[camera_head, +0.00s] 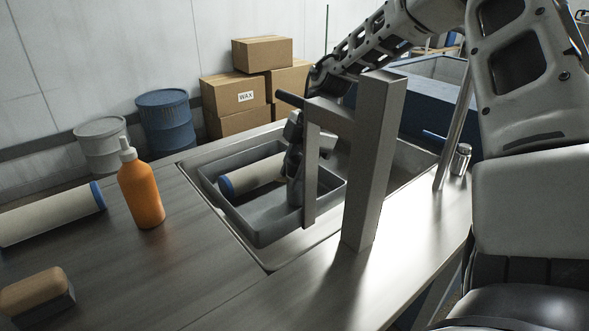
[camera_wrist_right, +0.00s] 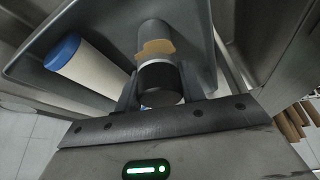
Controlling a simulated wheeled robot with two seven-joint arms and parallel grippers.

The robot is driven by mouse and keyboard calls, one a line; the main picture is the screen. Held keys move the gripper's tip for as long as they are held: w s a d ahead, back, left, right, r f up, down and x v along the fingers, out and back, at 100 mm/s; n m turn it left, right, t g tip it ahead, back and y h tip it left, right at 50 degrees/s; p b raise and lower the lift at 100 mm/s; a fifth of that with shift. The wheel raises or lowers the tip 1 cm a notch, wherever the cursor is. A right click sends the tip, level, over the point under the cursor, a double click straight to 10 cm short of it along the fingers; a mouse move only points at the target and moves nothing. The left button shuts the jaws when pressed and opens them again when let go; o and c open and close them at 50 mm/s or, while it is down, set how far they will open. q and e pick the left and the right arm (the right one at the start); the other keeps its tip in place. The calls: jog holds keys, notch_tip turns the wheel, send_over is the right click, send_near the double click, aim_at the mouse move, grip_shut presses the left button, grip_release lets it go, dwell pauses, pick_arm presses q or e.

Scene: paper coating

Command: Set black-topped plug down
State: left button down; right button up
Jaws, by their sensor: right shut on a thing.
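The black-topped plug (camera_wrist_right: 160,84) shows in the right wrist view as a short cylinder with a black top, a pale band and a grey body with a tan patch beyond it. My right gripper (camera_wrist_right: 158,92) is shut on it. In the head view my right gripper (camera_head: 294,172) points down over the grey tray (camera_head: 262,232), partly behind a metal upright, and the plug cannot be told apart there. I cannot tell whether the plug touches the tray. My left gripper is not in view.
A roller with a blue end (camera_head: 252,177) lies in the tray, left of my gripper. A metal post (camera_head: 373,165) with a crossbar stands in front. An orange bottle (camera_head: 141,193), another roller (camera_head: 50,215) and a block (camera_head: 37,294) are on the table. Bare tabletop shows between them.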

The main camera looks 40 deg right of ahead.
jog(key=o, duration=1.1)
jog(key=p+v, duration=0.1)
jog(key=v, duration=1.1)
jog(key=shift+a+r, duration=0.1)
